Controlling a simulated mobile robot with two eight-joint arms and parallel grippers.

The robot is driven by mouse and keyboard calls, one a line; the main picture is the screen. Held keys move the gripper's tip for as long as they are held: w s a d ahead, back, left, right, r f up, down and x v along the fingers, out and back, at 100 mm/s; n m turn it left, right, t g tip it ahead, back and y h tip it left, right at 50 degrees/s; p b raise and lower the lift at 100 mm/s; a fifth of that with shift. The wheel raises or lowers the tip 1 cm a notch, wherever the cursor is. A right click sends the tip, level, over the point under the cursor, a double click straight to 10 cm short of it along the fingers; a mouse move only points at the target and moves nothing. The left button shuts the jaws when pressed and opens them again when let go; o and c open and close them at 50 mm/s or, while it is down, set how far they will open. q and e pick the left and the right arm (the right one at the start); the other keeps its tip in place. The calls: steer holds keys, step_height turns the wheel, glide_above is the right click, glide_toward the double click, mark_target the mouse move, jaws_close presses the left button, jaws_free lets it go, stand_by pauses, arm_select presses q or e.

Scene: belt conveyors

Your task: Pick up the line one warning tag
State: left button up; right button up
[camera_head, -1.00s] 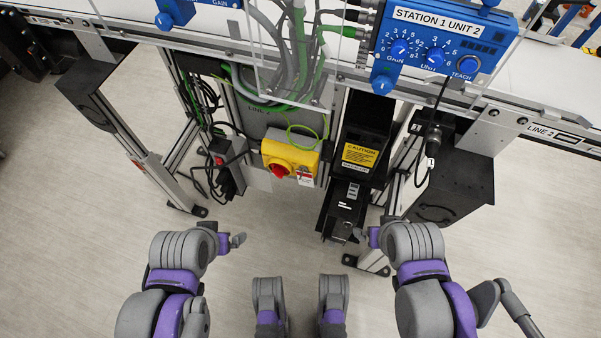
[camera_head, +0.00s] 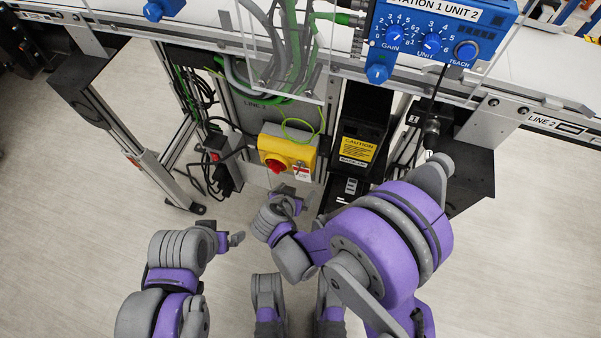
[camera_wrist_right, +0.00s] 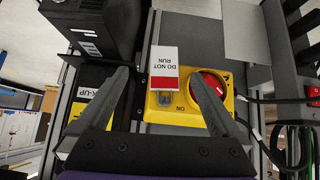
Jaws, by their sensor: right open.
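The warning tag (camera_head: 301,171) is a small white card with a red band. It hangs on the front of the yellow switch box (camera_head: 270,143), beside its red knob (camera_head: 276,165). In the right wrist view the tag (camera_wrist_right: 165,68) reads "DO NOT RUN" and hangs by a grey shackle. My right gripper (camera_head: 286,194) is just below the box, open and empty. In the wrist view its two fingers (camera_wrist_right: 161,77) stand on either side of the tag, apart from it. My left gripper (camera_head: 237,239) is low at left, away from the box; its opening is unclear.
A black unit with a yellow caution label (camera_head: 357,149) stands right of the box. A black and red plug unit (camera_head: 222,160) with loose cables is at left. The conveyor (camera_head: 220,38) and a blue control box (camera_head: 440,35) are above. The floor in front is clear.

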mark_target(301, 179)
steer(key=b+x, duration=0.1)
steer(key=x, duration=0.2)
steer(key=a+b+x, duration=0.1)
steer(key=x, duration=0.3)
steer(key=b+x, duration=0.1)
steer(key=x, duration=0.3)
steer(key=shift+w+a+f, duration=0.1)
steer(key=shift+w+a, duration=0.15)
steer(key=shift+w, duration=0.1)
steer(key=c, duration=1.5)
